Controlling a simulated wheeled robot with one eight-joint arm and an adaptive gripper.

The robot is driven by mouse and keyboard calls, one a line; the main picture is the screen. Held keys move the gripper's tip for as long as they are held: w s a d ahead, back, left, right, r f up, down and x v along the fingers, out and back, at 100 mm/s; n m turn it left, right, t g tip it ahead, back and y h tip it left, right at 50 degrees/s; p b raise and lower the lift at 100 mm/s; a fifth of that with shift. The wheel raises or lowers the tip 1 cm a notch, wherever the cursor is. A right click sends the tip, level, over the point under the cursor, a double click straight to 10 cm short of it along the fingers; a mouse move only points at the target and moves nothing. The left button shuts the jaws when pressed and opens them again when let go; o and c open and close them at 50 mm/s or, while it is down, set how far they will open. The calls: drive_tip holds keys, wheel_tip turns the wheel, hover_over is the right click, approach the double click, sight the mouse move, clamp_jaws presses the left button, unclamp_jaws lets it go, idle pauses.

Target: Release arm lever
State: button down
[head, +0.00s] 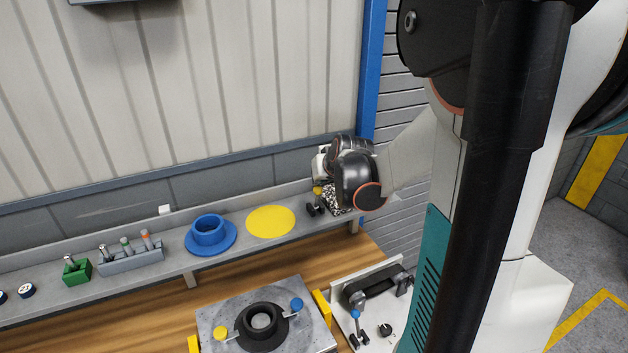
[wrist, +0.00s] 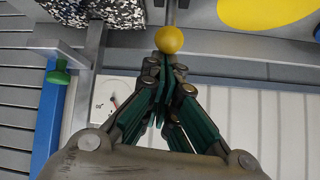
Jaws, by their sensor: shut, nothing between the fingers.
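The arm lever's yellow ball knob (wrist: 169,40) sits on a grey rod near the top middle of the wrist view. My gripper (wrist: 165,68) is shut, its fingertips close together just below the knob with nothing between them. The knob is at the fingertips but not enclosed by them; whether they touch I cannot tell. In the head view the yellow knob (head: 318,190) shows small at the right end of the grey shelf, above a black base (head: 316,208). My wrist is beside it and hides the fingers there.
A speckled block (wrist: 95,10) is close to the lever. A yellow disc (head: 270,221), a blue flanged ring (head: 210,234) and small holders stand left along the shelf. Below are a grey plate (head: 210,328) with a black ring and a white board (head: 345,333) with a blue-knobbed lever (head: 356,315).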

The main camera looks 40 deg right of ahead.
drive_tip(key=shift+s+a+f+t+b, duration=0.15)
drive_tip(key=shift+s+t+b, duration=0.2)
drive_tip(key=shift+s+t, duration=0.3)
drive_tip(key=shift+s+a, duration=0.15)
drive_tip(key=shift+s, duration=0.35)
drive_tip(key=shift+b, duration=0.3)
